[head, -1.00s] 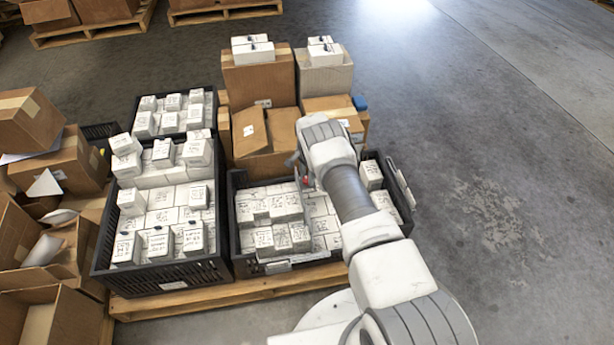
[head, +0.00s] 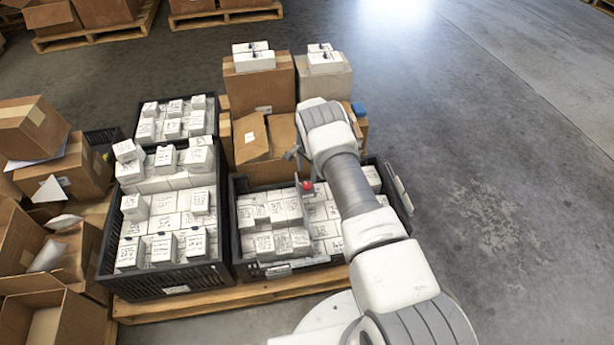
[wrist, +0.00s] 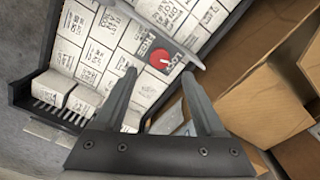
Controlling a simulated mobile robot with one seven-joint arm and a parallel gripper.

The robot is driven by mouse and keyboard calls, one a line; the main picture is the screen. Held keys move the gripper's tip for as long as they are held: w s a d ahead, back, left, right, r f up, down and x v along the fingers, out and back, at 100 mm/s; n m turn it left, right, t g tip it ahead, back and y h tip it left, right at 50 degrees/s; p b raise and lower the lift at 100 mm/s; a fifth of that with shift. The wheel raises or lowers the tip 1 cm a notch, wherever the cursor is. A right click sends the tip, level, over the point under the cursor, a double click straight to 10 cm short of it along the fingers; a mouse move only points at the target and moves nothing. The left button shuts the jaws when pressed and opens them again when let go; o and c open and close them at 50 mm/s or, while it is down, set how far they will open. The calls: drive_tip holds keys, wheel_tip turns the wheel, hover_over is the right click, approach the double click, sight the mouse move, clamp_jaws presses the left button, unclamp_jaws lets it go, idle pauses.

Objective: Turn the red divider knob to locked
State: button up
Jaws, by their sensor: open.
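The red divider knob (wrist: 160,58) is round and sits on a grey plate (wrist: 146,48) with the words FREE and, cut off, LOCK. Its pointer is too small to read surely. In the head view the knob (head: 307,186) shows just left of my arm, above the black crate (head: 238,212) of white boxes. My gripper (wrist: 158,74) is open and empty, its fingers to either side of the knob in the wrist view, apart from it. In the head view my gripper is mostly hidden by my arm.
White boxes (head: 283,211) fill the crate around the knob. A second black crate (head: 165,283) stands left, and cardboard cartons (head: 262,88) stand behind. In the wrist view a brown carton (wrist: 262,103) lies close right of my gripper. The floor at right is clear.

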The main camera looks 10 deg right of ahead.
wheel_tip(320, 180, up, 11)
drive_tip(key=p, duration=0.2)
drive_tip(key=shift+p, duration=0.4)
drive_tip(key=s+r+n+t, duration=0.1)
drive_tip(key=s+r+n, duration=0.1)
drive_tip(key=r, duration=1.1)
drive_tip(key=s+r+n+t, duration=0.1)
drive_tip(key=s+r, duration=0.2)
drive_tip(key=r, duration=1.1)
drive_tip(key=s+r+n+t, duration=0.1)
drive_tip(key=s+r+n, duration=0.3)
drive_tip(key=s+r, duration=0.9)
drive_tip(key=s+r+n+t, duration=0.1)
drive_tip(key=s+r+n, duration=0.15)
drive_tip(key=s, duration=0.85)
drive_tip(key=s+r+n+t, duration=0.1)
drive_tip(key=s+n+t, duration=0.15)
drive_tip(key=s, duration=0.95)
wheel_tip(320, 180, up, 22)
drive_tip(key=p, duration=2.2)
drive_tip(key=shift+w+a+r+g, duration=0.25)
drive_tip(key=shift+w+a+g, duration=0.1)
drive_tip(key=shift+g, duration=0.1)
